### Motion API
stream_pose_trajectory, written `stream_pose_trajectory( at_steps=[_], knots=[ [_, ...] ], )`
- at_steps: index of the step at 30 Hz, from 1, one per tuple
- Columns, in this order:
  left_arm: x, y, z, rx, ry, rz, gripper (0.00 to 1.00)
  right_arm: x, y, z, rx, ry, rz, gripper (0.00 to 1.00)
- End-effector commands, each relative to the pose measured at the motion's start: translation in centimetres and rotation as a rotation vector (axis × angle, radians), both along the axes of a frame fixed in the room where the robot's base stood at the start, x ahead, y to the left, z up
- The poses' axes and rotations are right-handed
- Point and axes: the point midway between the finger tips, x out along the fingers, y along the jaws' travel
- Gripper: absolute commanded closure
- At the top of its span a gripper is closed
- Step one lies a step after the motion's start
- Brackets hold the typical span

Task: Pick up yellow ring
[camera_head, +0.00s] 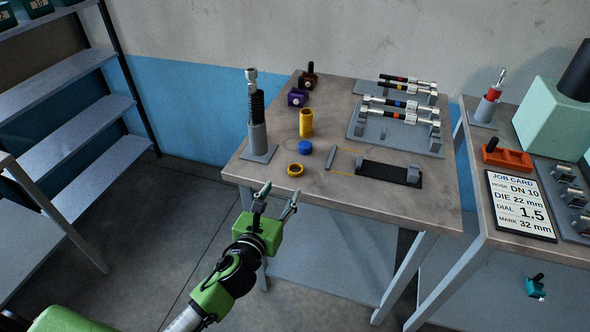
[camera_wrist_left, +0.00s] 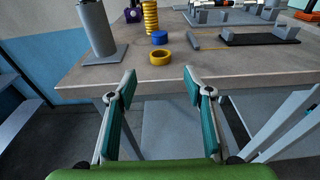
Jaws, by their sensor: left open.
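The yellow ring (camera_head: 295,170) lies flat near the front edge of the middle table (camera_head: 400,205). It also shows in the left wrist view (camera_wrist_left: 160,57), beyond the fingertips and between them. My left gripper (camera_head: 277,191) is open and empty, just in front of the table's front edge. In the left wrist view its two fingers (camera_wrist_left: 159,82) stand wide apart, short of the ring and not touching it. My right gripper is not in view.
A blue cap (camera_head: 305,147) and a yellow cylinder (camera_head: 306,123) stand behind the ring. A grey post on a base (camera_head: 258,140) stands to the left. A black mat (camera_head: 389,173) lies to the right. The shelf (camera_head: 70,85) is far left.

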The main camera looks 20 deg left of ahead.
Motion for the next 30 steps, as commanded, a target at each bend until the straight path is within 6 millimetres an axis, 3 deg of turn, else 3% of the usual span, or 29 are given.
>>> stream_pose_trajectory(
  at_steps=[3,7,14,24,30],
  knots=[
    [2.7,-0.1,-0.2,-0.003,-0.001,0.001,0.53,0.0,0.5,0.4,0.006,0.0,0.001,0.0],
    [4.7,-0.2,-0.6,-0.005,0.0,0.001,0.53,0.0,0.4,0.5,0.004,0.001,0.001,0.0],
    [6.2,-0.2,-1.0,-0.005,0.002,0.001,0.53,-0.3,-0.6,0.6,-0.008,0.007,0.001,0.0],
    [10.4,-0.2,-1.6,-0.008,0.001,0.001,0.53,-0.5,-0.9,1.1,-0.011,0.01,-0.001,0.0],
    [11.0,-0.2,-1.9,-0.006,0.002,0.0,0.53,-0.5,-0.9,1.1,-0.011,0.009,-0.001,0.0]
  ],
)
